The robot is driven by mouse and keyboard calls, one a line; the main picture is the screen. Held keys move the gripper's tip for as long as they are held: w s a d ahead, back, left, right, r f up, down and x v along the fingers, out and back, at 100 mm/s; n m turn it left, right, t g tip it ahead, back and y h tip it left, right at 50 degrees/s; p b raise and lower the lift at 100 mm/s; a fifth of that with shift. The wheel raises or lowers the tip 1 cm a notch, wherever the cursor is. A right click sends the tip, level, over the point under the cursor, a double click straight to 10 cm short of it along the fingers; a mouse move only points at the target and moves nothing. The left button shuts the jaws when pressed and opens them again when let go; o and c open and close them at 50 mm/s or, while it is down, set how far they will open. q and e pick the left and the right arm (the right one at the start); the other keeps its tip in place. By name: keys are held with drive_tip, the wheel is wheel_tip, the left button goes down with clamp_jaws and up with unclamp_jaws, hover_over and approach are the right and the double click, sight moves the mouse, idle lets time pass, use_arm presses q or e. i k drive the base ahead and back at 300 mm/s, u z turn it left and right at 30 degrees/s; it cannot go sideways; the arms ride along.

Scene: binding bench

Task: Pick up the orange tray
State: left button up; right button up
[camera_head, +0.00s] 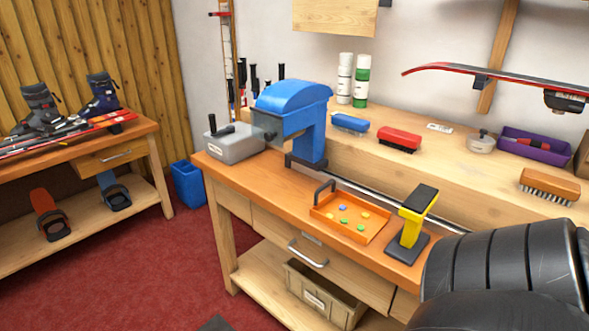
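The orange tray (321,220) lies flat on the front part of the wooden workbench, near its front edge. It is shallow, with low walls, and holds several small coloured pieces. A dark upright handle stands at its left end. A large black ribbed form fills the lower right corner; it may be part of my arm. Neither of my grippers can be made out in the head view.
A yellow-and-black stand (412,228) is close to the tray's right. A blue machine (300,112) is behind it to the left. Brushes, including a red one (399,138), lie on the raised rear shelf. A drawer handle (308,254) juts out below.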

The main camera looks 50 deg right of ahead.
sight(378, 218)
drive_tip(key=i, duration=0.4)
drive_tip(key=z, duration=1.2)
